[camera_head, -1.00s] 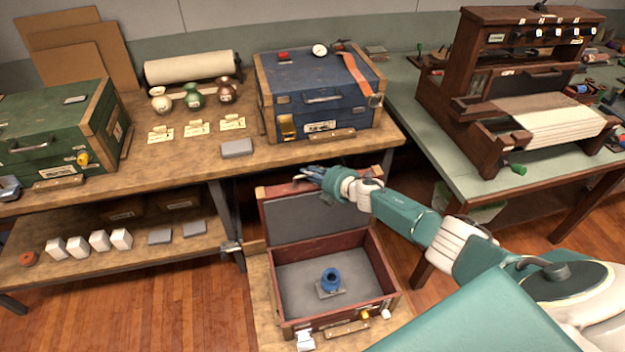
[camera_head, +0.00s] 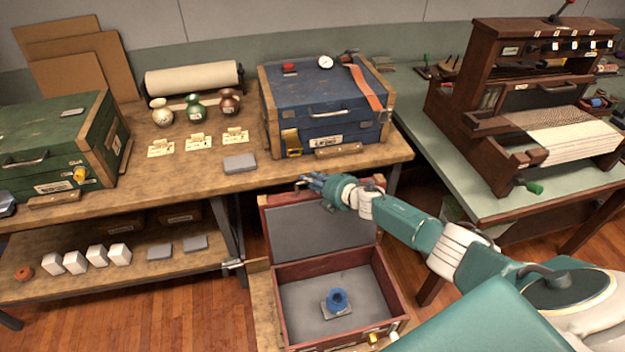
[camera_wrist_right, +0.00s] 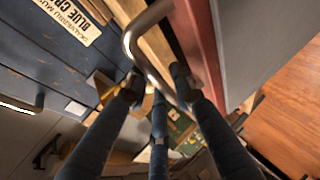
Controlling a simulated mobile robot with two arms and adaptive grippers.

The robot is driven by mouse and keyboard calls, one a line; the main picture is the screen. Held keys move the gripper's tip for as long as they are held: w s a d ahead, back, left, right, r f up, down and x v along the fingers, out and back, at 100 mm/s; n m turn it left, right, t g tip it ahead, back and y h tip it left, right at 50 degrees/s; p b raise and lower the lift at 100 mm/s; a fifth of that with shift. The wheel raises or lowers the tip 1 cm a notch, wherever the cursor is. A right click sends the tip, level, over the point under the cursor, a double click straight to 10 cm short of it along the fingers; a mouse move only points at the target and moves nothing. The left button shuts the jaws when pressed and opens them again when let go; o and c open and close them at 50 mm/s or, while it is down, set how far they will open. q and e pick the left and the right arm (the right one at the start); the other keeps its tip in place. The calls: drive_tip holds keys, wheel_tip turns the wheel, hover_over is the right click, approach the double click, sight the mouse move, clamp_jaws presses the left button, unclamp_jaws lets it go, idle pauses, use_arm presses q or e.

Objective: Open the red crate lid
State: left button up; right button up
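The red crate (camera_head: 390,293) sits low in front of the workbench, and I look into its grey interior. Its lid (camera_head: 300,235) stands raised at the back, grey inner face toward me. A blue object (camera_head: 337,299) on a small grey base is inside. My right gripper (camera_head: 308,182) is at the lid's top edge. In the right wrist view its three dark fingers (camera_wrist_right: 157,85) are apart around a bent metal handle (camera_wrist_right: 133,42), beside the red lid edge (camera_wrist_right: 203,40); firm contact is unclear. My left gripper is not in view.
A blue crate (camera_head: 325,112) stands on the workbench (camera_head: 190,185) behind the lid. A green crate (camera_head: 50,150) is at left. A wooden loom (camera_head: 500,110) occupies the right table. Small white blocks (camera_head: 97,257) are on the lower shelf.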

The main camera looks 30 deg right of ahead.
drive_tip(key=shift+o, duration=0.4)
drive_tip(key=shift+s+d+f, duration=0.1)
drive_tip(key=shift+d+f, duration=0.05)
drive_tip(key=shift+f, duration=0.2)
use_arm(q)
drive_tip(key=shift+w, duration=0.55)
use_arm(e)
drive_tip(key=shift+d, duration=0.1)
drive_tip(key=shift+r, duration=0.1)
drive_tip(key=shift+r, duration=0.1)
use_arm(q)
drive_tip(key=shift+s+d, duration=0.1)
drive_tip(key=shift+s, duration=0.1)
use_arm(e)
drive_tip(key=v, duration=1.2)
